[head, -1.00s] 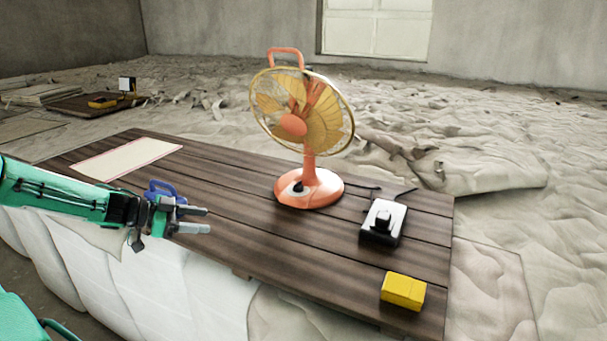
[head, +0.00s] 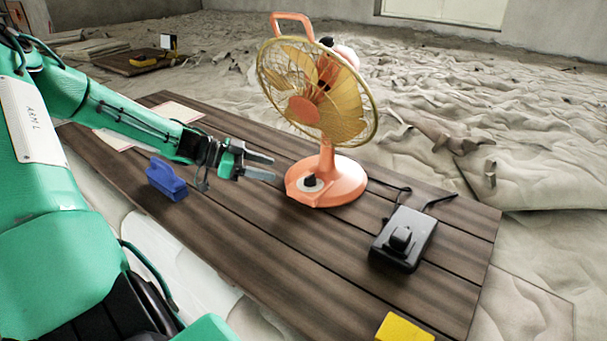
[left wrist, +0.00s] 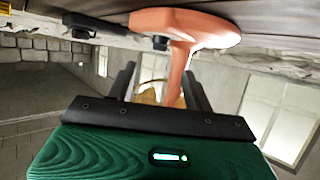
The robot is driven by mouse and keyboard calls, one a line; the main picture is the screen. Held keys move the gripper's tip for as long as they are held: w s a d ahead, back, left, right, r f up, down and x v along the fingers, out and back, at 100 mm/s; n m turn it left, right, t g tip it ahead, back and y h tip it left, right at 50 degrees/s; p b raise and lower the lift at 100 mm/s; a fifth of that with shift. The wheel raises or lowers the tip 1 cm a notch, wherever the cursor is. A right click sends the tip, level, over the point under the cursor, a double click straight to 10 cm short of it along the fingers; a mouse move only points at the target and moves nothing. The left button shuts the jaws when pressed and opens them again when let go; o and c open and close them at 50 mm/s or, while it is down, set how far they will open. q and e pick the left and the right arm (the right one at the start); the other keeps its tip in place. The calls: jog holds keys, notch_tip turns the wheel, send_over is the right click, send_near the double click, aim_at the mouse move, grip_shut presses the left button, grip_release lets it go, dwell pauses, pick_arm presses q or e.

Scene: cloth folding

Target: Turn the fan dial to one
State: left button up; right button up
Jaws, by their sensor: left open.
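The orange fan (head: 335,175) stands upright on the dark wooden table, with a yellow-bladed round cage. Its black dial (head: 310,182) sits on a pale disc on the front left of the base. My left gripper (head: 272,168) is open and empty, its fingers pointing at the fan base, a short way left of the dial and apart from it. In the left wrist view the fan (left wrist: 180,40) appears upside down beyond the two dark fingers (left wrist: 158,80), and the small black dial (left wrist: 160,42) shows on the base. My right gripper is not in view.
A blue-handled object (head: 167,180) stands on the table below my left forearm. A black device (head: 403,238) lies right of the fan, and a yellow block (head: 403,328) is at the near edge. A pale sheet (head: 180,112) lies at the back left.

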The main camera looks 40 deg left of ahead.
aim_at(302, 184)
pick_arm(q)
jog(key=x, duration=0.5)
jog(key=shift+w+d+f+p, duration=0.1)
jog(key=shift+w+f+p, duration=0.05)
jog(key=shift+w+p, duration=0.15)
jog(key=shift+x, duration=2.4)
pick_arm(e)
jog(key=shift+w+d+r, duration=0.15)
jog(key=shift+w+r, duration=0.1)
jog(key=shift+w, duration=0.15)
pick_arm(q)
jog(key=c, duration=1)
jog(key=shift+o, duration=0.2)
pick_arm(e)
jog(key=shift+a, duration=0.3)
pick_arm(q)
jog(key=shift+f+b, duration=0.1)
jog(key=shift+b, duration=0.2)
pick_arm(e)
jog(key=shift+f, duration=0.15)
